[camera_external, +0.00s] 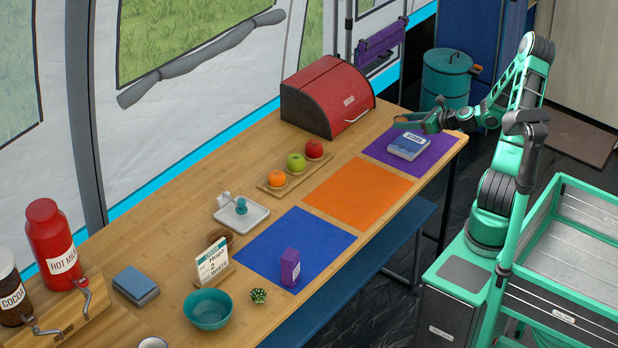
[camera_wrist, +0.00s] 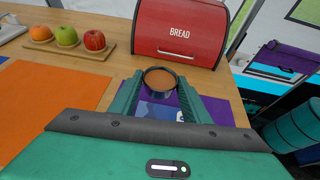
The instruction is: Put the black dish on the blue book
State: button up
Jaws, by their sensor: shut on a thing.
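The black dish (camera_wrist: 145,73) is a small round dish with a dark rim, between my gripper's (camera_wrist: 161,88) green fingertips in the wrist view. My gripper is shut on it. In the external view my gripper (camera_external: 412,123) is over the far end of the table, and the dish shows there only as a small dark shape. The blue book (camera_external: 408,145) lies flat on the purple mat (camera_external: 440,142), just below my gripper. In the wrist view the book (camera_wrist: 160,112) shows partly between the fingers, below the dish; the hand hides the rest. The dish appears held above the book.
A red bread box (camera_external: 325,95) stands close by at the back. A wooden tray (camera_external: 268,187) with fruit is farther left. The orange mat (camera_external: 358,193) is bare. A purple box (camera_external: 290,268) stands on the blue mat (camera_external: 295,243).

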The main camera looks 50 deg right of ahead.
aim_at(410, 145)
jog(key=shift+m+h, duration=0.5)
jog(key=shift+h, duration=0.1)
jog(key=shift+s+d+f, duration=0.4)
jog(key=shift+d+f, duration=0.1)
jog(key=shift+f, duration=0.8)
jog(key=shift+s+d+f, duration=0.4)
jog(key=shift+d+f, duration=0.05)
jog(key=shift+f, duration=0.9)
jog(key=shift+s+d+f, duration=0.4)
jog(key=shift+d+f, duration=0.1)
jog(key=shift+f, duration=0.8)
jog(key=shift+f, duration=0.1)
jog(key=o, duration=1.1)
